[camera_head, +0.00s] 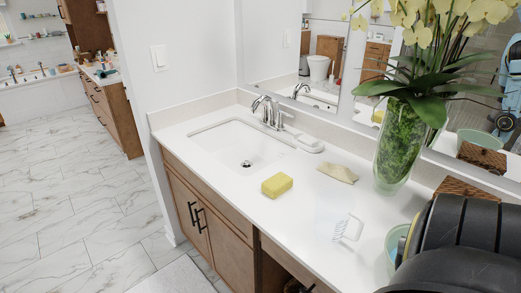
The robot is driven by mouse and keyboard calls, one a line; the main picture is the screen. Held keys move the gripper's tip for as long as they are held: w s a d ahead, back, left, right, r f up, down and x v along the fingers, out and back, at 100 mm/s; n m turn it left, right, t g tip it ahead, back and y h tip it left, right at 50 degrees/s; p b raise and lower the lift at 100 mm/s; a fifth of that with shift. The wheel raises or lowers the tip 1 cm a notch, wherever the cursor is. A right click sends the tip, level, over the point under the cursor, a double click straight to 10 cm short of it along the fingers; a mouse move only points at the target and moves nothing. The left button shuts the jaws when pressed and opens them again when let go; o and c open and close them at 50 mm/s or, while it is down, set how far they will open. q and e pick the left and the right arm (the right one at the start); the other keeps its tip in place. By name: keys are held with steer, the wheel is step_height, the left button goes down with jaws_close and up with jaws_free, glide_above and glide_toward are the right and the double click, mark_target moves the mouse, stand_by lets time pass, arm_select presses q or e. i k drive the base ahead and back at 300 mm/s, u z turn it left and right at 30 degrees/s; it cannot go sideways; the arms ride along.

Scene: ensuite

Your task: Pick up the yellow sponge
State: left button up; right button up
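The yellow sponge (277,185) lies flat on the white countertop (245,187), just in front of and to the right of the sink basin. It is fully visible and nothing touches it from above. Neither gripper shows in the head view. A dark rounded part at the lower right looks like my own arm, well to the right of the sponge.
The sink (239,150) and chrome faucet (266,108) are behind the sponge. A folded beige cloth (338,173), a pale clear-looking item (343,226), a glass vase (398,150) and a bowl (392,249) stand to the right. A mirror backs the counter. The left floor is clear.

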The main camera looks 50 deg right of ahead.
mark_target(278, 185)
steer(key=i, duration=3)
steer(key=z, duration=3.8)
